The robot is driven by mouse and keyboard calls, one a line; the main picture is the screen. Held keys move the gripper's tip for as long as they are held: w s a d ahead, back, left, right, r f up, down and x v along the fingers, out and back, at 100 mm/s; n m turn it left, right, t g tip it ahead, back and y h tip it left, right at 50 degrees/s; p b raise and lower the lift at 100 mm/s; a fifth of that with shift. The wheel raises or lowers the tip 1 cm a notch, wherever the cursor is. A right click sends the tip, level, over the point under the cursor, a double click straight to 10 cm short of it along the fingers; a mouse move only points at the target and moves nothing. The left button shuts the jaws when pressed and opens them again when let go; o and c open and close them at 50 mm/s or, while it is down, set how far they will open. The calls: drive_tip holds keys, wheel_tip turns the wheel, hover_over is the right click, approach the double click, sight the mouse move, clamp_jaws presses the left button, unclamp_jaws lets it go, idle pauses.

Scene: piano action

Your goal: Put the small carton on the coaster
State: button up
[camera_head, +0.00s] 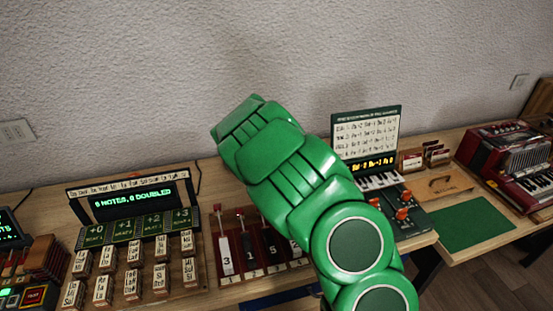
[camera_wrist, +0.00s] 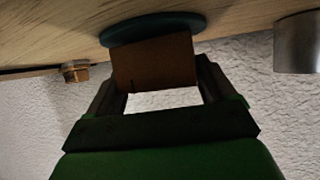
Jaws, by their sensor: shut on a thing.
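In the wrist view, the small carton (camera_wrist: 154,64) is a plain brown box between the two dark fingers of my gripper (camera_wrist: 157,72), which is shut on it. The coaster (camera_wrist: 150,26) is a dark teal disc on the wooden surface at the top of this tilted picture. The carton's far end overlaps the coaster's edge in the picture. I cannot tell whether they touch. In the head view, my green arm hides the gripper, the carton and the coaster.
In the wrist view, a grey metal cylinder (camera_wrist: 297,43) is at right and a small brass-coloured piece (camera_wrist: 75,71) at left. In the head view, labelled wooden blocks (camera_head: 132,285), a display frame (camera_head: 135,203), a lever box (camera_head: 262,245) and a red accordion (camera_head: 508,160) crowd the bench.

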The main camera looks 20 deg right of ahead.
drive_tip(key=shift+f, duration=0.2)
drive_tip(key=o, duration=0.9)
drive_tip(key=shift+c, duration=0.2)
drive_tip(key=shift+r, duration=0.15)
drive_tip(key=shift+s+r, duration=0.15)
drive_tip(key=shift+s, duration=0.05)
drive_tip(key=v, duration=0.4)
drive_tip(key=shift+s+r, duration=0.1)
drive_tip(key=shift+s, duration=0.1)
drive_tip(key=shift+s+a+r, duration=0.1)
drive_tip(key=shift+r, duration=0.25)
wheel_tip(320, 180, up, 6)
drive_tip(key=shift+r, duration=0.2)
